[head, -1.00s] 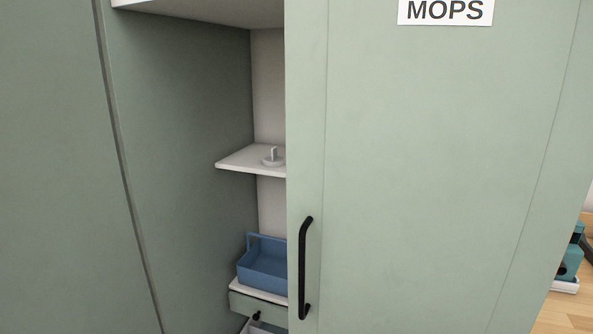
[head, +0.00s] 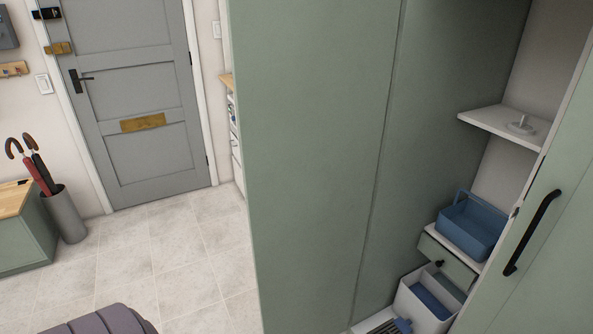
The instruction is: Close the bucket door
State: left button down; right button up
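A tall green cabinet stands open in the head view. A large flat green panel (head: 310,150) stands left of the opening, with a seam between it and the green wall inside; it looks like a door swung open, but I cannot be sure. At the right edge is a green door (head: 565,230) with a black bar handle (head: 531,232). No label on either door shows now. Inside are a blue caddy (head: 470,226) above a small drawer (head: 447,262), and a white bucket-like bin (head: 424,310) with blue inside. Neither gripper is in view.
A white shelf (head: 494,122) holds a small pale object (head: 521,124). A grey door (head: 135,95) is at the back left. An umbrella stand (head: 64,214) and a low cabinet (head: 20,235) stand left. A purple-grey rounded object (head: 105,320) is at bottom. The tiled floor (head: 165,250) between is clear.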

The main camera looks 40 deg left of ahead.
aim_at(311, 79)
jog(key=k+z, duration=0.1)
jog(key=z, duration=0.3)
jog(key=k+z, duration=0.1)
jog(key=z, duration=0.25)
jog(key=k+z, duration=0.1)
jog(key=z, duration=0.3)
jog(key=k+j, duration=0.1)
jog(key=j, duration=0.55)
jog(key=k+j, duration=0.1)
jog(key=j, duration=1.15)
jog(key=k+j, duration=0.15)
jog(key=j, duration=0.5)
jog(key=k+j, duration=0.1)
jog(key=j, duration=0.55)
jog(key=k+j, duration=0.1)
jog(key=j, duration=0.55)
jog(key=k+j+z, duration=0.15)
jog(key=k+l, duration=0.05)
jog(key=k, duration=0.05)
